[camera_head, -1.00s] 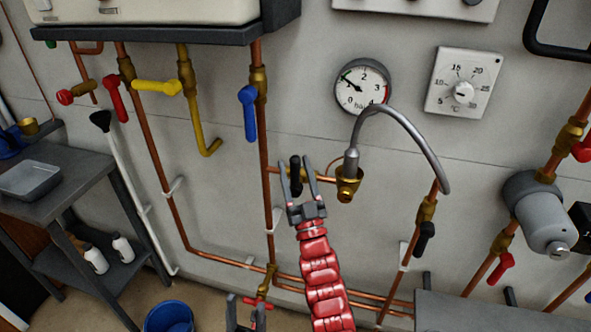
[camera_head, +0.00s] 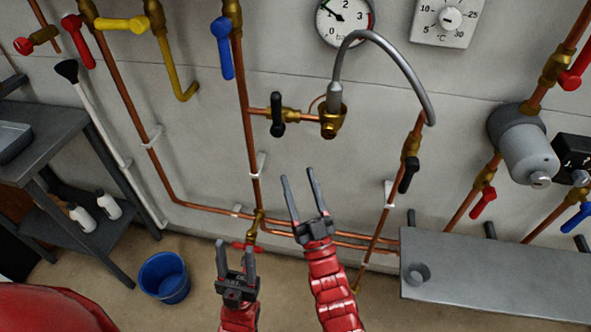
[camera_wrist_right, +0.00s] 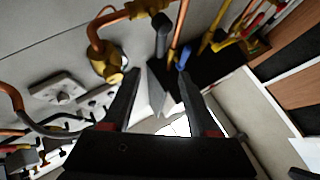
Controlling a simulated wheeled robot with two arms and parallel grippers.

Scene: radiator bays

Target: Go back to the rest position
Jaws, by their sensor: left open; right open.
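My right gripper (camera_head: 304,200) is open and empty in front of the wall, below the black-handled valve (camera_head: 278,114) and apart from it. My left gripper (camera_head: 236,258) is open and empty, lower and to its left, in front of the low pipes. The grey filling hose (camera_head: 412,75) arches from the brass fitting (camera_head: 329,118) to the pipe on the right. In the right wrist view, the open fingers (camera_wrist_right: 162,100) have nothing between them, and the brass fitting (camera_wrist_right: 108,62) shows beyond the left finger.
A grey shelf (camera_head: 500,280) juts out at the lower right. A blue bucket (camera_head: 164,278) stands on the floor at left, near a dark bench (camera_head: 60,150) with white bottles. The gauge (camera_head: 344,18) and thermostat (camera_head: 447,18) are on the wall above.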

